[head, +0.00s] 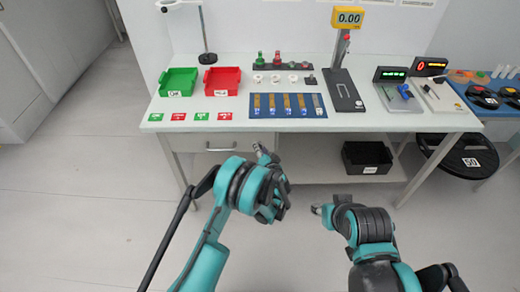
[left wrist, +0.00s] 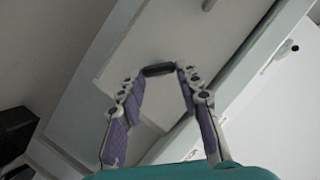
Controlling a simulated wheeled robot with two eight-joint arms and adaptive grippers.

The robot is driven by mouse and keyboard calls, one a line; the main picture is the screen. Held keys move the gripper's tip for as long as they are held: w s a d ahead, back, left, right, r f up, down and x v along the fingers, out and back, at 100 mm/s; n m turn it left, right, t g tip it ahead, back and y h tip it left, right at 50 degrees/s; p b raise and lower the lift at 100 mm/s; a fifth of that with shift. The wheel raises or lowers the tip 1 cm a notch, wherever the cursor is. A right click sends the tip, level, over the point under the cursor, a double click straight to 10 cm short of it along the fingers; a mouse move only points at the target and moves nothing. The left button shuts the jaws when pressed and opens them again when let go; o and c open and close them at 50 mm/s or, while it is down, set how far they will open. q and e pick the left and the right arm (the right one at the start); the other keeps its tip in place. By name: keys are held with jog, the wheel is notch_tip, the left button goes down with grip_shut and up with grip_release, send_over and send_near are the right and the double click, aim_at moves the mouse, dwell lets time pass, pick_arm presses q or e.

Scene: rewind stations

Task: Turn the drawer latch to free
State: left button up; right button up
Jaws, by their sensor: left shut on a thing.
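The drawer (head: 200,143) is under the left part of the white bench, and its front looks closed. Its handle (head: 221,149) is at the middle of that front. The dark latch (left wrist: 158,69) shows in the left wrist view, lying crosswise between the fingertips. My left gripper (head: 262,151) is at the right end of the drawer front and is shut on the latch; in the head view it hides the latch. The left wrist view shows both its fingers (left wrist: 160,74) meeting the latch's ends. My right gripper (head: 319,209) hangs in front of the bench, away from it; its jaw opening is unclear.
The bench top carries a green bin (head: 178,82), a red bin (head: 221,81), a blue mat (head: 288,108) and a yellow display (head: 348,17). A black bin (head: 367,158) is on the lower shelf. A black stool (head: 450,157) is at right. The floor in front is clear.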

pick_arm(q)
jog(key=m+y, duration=0.1)
jog(key=m, duration=0.1)
jog(key=m+t+y, duration=0.1)
jog(key=m, duration=0.2)
jog(key=f+m+t+y, duration=0.1)
jog(key=m, duration=0.1)
jog(key=shift+d+m, duration=0.3)
jog(key=shift+f, duration=0.1)
dwell(0.4)
jog(key=o, duration=1.2)
jog(key=shift+c, duration=0.2)
jog(key=v, duration=0.7)
jog(key=shift+s+f, duration=0.2)
